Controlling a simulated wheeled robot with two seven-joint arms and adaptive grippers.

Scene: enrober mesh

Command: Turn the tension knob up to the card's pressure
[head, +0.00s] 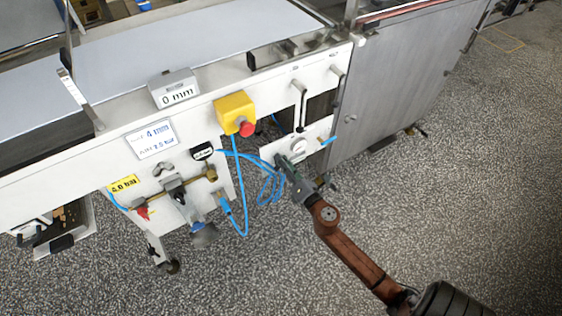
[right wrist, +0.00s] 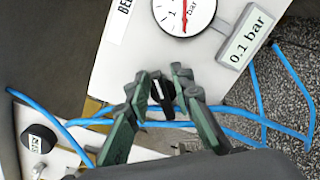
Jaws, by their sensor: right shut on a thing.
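The tension knob (right wrist: 163,99) is a small dark part between the fingertips of my right gripper (right wrist: 161,88) in the right wrist view. The fingers are shut on it and hide most of it. In the head view my right gripper (head: 284,166) reaches the white panel from the lower right and hides the knob. The round gauge (right wrist: 184,12) is above the gripper, with a red needle near 0 to 1. The grey readout (right wrist: 249,37) beside it says 0.1 bar. The card (head: 151,139) on the machine front reads 4 mm and 2.0 bar. My left gripper is not in view.
Blue hoses (head: 240,190) loop left of my right gripper and pass behind the fingers. A yellow box with a red button (head: 246,129) is above left. A 0 mm display (head: 175,90) and a yellow 5.0 bar label (head: 123,184) are farther left. Speckled floor is open at right.

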